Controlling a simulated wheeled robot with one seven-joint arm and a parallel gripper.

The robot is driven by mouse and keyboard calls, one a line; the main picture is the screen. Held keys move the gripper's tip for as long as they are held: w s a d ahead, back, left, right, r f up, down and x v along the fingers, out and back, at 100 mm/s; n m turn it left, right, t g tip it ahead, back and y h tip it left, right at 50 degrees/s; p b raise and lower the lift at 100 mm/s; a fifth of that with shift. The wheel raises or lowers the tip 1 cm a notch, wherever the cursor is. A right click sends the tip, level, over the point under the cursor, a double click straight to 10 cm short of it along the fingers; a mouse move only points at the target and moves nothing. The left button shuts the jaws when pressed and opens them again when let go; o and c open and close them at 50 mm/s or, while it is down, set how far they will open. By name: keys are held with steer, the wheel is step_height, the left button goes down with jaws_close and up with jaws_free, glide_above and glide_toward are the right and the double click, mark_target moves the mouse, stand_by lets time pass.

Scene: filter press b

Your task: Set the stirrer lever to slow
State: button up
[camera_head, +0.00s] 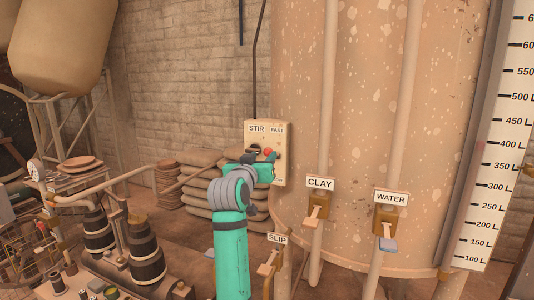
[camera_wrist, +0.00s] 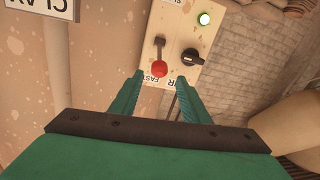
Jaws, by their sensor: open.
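The stirrer lever has a red knob (camera_wrist: 160,68) on a dark stem, on a cream control panel (camera_head: 283,172). In the wrist view, turned upside down, the knob lies at the panel end marked FAST, and the stem runs up to a pivot. A partly cut-off label shows at the opposite end. My gripper (camera_wrist: 157,82) is open, its teal fingers on either side of the knob in the picture; I cannot tell whether they touch it. In the head view my gripper (camera_head: 270,162) is in front of the panel and hides its lower middle.
The large speckled tank (camera_head: 400,120) stands to the right, with CLAY (camera_head: 318,205), WATER (camera_head: 387,222) and SLIP (camera_head: 268,265) valve levers. Stacked sacks (camera_head: 200,190) lie behind.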

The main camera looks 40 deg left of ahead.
mark_target(267, 153)
steer(key=shift+x, duration=3.2)
steer(key=shift+d, duration=0.1)
steer(key=shift+c, duration=0.5)
jaws_close()
